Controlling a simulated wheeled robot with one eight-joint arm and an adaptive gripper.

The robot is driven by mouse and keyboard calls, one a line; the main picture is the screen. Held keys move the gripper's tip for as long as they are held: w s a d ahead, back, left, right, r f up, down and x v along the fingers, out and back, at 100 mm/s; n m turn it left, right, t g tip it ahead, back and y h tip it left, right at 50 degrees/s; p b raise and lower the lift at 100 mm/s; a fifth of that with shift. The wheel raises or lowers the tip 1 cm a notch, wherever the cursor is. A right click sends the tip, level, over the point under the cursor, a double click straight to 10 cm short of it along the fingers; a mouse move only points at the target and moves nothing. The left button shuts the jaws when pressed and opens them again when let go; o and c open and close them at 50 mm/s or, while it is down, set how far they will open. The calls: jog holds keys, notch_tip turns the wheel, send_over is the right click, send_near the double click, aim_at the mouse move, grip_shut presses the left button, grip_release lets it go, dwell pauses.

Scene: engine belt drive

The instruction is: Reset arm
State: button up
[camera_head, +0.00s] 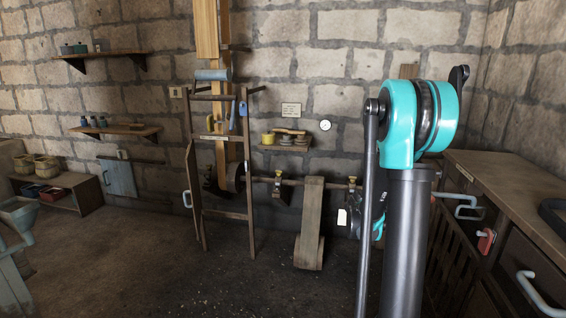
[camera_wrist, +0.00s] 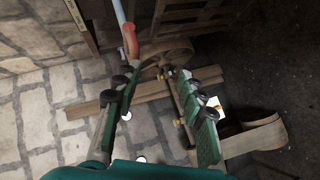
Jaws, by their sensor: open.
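My gripper (camera_wrist: 163,88) shows in the wrist view with its two green and black fingers spread apart and nothing between them. Behind the fingers are the wooden wheel (camera_wrist: 178,52) and the line shaft (camera_wrist: 186,108) with its yellow caps. In the head view, my teal and dark arm stands tall at right of centre and hides part of the wall. A small teal and black part of my arm shows low behind it, close to the right end of the shaft; the fingers cannot be made out there.
The shaft (camera_head: 262,180) runs along the stone wall, with a wide belt (camera_head: 310,225) hanging to the floor. A wooden ladder-like frame (camera_head: 222,213) stands left of it. A workbench (camera_head: 510,185) with drawers and a red-handled item (camera_head: 486,240) is at right. The left-centre floor is clear.

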jog(key=s+a+f+m+g+y, duration=0.1)
jog(key=s+a+f+y, duration=0.2)
jog(key=s+a, duration=0.5)
jog(key=s+a+f+m+g+y, duration=0.1)
jog(key=s+a+f+y, duration=0.3)
jog(key=s+a, duration=0.5)
jog(key=s+a+f+g+y, duration=0.1)
jog(key=s+a+f+y, duration=0.2)
jog(key=s+a, duration=0.5)
jog(key=s+y, duration=0.1)
jog(key=s, duration=0.3)
jog(key=shift+s+a+f+m, duration=0.2)
jog(key=shift+s+a+m, duration=0.05)
jog(key=shift+s+m, duration=0.15)
jog(key=shift+c, duration=0.7)
dwell(0.4)
